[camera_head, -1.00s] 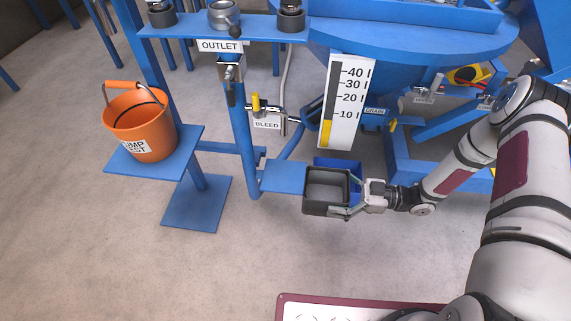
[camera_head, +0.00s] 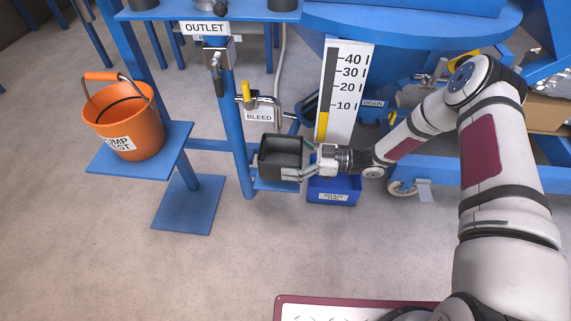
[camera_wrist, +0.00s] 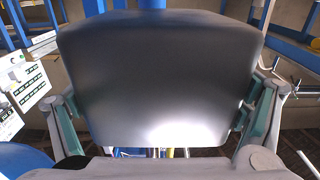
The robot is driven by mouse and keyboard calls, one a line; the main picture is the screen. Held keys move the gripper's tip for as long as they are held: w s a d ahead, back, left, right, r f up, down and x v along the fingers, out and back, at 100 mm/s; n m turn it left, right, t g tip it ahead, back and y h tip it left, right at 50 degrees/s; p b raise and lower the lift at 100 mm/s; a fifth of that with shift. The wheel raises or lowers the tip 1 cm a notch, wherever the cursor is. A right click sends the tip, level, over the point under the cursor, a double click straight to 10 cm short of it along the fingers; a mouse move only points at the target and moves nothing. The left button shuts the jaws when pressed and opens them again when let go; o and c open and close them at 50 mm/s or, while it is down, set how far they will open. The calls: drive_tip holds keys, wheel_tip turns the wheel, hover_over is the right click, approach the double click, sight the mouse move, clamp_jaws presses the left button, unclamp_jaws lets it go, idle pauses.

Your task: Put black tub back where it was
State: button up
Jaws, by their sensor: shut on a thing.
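The black tub (camera_head: 282,148) is an open-topped, upright box in the middle of the head view. My gripper (camera_head: 300,166) is shut on the tub from its right side. In the wrist view the tub (camera_wrist: 160,80) fills the middle, with one finger at each side of it. The tub appears over the small blue shelf (camera_head: 275,185) beside the blue post, below the bleed valve (camera_head: 258,107). Whether its base touches the shelf I cannot tell.
A blue bin (camera_head: 333,191) stands just right of the shelf. The level gauge (camera_head: 343,90) and drain label (camera_head: 373,103) are behind my gripper. An orange bucket (camera_head: 124,120) stands on a blue platform (camera_head: 172,150) at left. The floor in front is clear.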

sight(287, 162)
drive_tip(key=shift+w+a, duration=0.15)
drive_tip(key=shift+a, duration=0.15)
drive_tip(key=shift+w+a+f+b, duration=0.1)
drive_tip(key=shift+f+b, duration=0.55)
drive_tip(key=shift+f, duration=0.2)
drive_tip(key=shift+w+a+f+b, duration=0.1)
drive_tip(key=shift+f+b, duration=0.55)
drive_tip(key=shift+f, duration=0.2)
drive_tip(key=shift+f, duration=0.1)
drive_tip(key=o, duration=1.5)
drive_tip(key=shift+f, duration=0.1)
drive_tip(key=shift+d, duration=0.2)
drive_tip(key=shift+s+d+p, duration=0.2)
drive_tip(key=shift+d+p, duration=1.4)
drive_tip(key=shift+d, duration=4.2)
